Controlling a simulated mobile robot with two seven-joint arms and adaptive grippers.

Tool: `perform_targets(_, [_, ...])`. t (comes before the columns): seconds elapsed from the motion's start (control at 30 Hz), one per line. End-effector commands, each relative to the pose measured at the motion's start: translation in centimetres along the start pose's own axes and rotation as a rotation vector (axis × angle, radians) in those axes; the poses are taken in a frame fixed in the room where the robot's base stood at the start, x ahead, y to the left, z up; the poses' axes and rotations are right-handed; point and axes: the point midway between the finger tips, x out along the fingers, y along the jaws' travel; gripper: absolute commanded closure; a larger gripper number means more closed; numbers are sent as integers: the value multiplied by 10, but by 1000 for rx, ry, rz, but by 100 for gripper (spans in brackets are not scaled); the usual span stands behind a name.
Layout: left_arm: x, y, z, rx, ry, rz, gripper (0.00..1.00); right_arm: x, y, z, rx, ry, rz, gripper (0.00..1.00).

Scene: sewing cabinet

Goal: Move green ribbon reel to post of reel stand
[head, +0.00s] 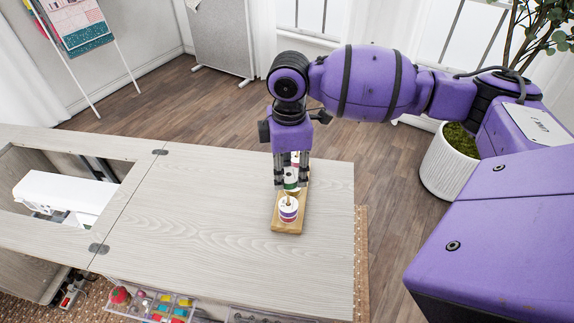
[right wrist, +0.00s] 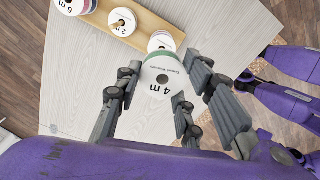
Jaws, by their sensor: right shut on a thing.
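My right gripper (head: 291,178) points down over the wooden reel stand (head: 280,225). It is shut on the green ribbon reel (head: 290,186), which has white faces. In the right wrist view the held reel (right wrist: 163,88) shows a white face marked "4 m" and a green edge, between the fingers (right wrist: 160,100). The stand (right wrist: 165,22) lies beyond it in that view. I cannot tell the gap between the held reel and the stand. My left gripper is out of view.
In the wrist view the stand carries reels marked "6 m" (right wrist: 72,5) and "2 m" (right wrist: 122,22), and a reddish-edged one (right wrist: 161,42) partly behind the held reel. The pale tabletop (head: 190,220) left of the stand is clear. A sewing machine (head: 65,195) sits in the cabinet opening.

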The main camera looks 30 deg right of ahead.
Motion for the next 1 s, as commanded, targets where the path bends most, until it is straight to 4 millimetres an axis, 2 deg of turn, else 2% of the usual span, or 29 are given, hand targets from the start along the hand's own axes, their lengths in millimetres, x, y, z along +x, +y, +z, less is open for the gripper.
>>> perform_targets(0.03, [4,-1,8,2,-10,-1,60,14,-1,0,-1,-3,-9,84])
perform_targets(0.23, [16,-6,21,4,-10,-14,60,44,-2,0,-2,-4,-10,84])
perform_targets(0.3, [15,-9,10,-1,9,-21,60,36,-1,0,-1,-1,-2,84])
perform_targets(0.5, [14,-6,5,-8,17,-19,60,35,0,0,0,1,1,84])
perform_targets(1.0, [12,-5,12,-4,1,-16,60,49,0,0,1,0,0,84])
